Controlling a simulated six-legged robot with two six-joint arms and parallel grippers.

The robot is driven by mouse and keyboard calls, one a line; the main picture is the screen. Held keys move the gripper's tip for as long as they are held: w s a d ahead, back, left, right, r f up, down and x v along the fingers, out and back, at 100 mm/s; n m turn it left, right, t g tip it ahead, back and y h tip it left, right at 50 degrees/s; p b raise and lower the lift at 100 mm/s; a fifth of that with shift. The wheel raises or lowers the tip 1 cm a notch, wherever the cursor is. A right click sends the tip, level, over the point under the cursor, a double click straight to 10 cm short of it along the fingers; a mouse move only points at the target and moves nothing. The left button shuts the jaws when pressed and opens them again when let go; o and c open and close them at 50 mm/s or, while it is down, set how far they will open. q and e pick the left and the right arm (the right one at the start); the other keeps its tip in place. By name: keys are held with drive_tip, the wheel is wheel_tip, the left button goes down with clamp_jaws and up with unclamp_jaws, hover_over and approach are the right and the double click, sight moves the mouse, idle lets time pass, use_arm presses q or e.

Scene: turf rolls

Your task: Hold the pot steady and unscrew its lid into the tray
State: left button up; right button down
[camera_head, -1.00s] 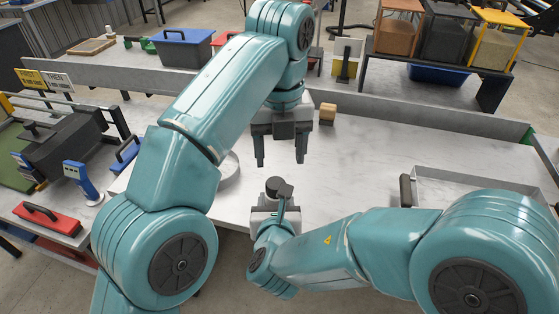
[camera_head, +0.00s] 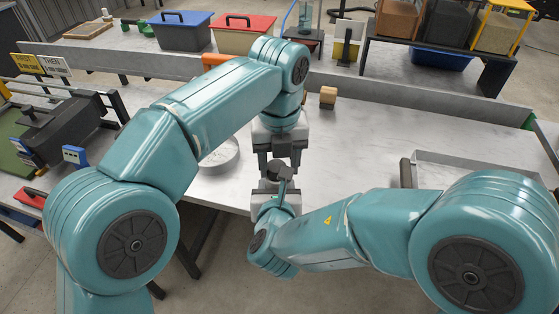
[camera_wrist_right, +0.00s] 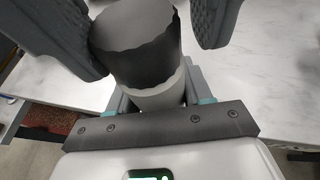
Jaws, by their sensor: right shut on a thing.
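The pot has a pale body (camera_wrist_right: 160,97) and a dark, ridged lid (camera_wrist_right: 137,42). In the head view the lid (camera_head: 279,170) stands above my right gripper (camera_head: 273,199). My right gripper (camera_wrist_right: 158,98) is shut on the pot's body and holds it upright near the table's front edge. My left gripper (camera_head: 281,164) points down from above, its dark fingers open on either side of the lid. In the wrist view its left finger is very close to the lid and its right finger stands apart; contact is unclear.
A rectangular tray (camera_head: 425,154) lies on the right of the table. A round grey dish (camera_head: 225,163) is partly hidden behind my left arm. A small wooden block (camera_head: 328,97) sits towards the back. Coloured bins (camera_head: 180,31) stand beyond the table. Bare tabletop lies right of centre.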

use_arm(q)
drive_tip(key=shift+d, duration=0.15)
drive_tip(key=c, duration=0.7)
drive_tip(key=shift+s+d, duration=0.1)
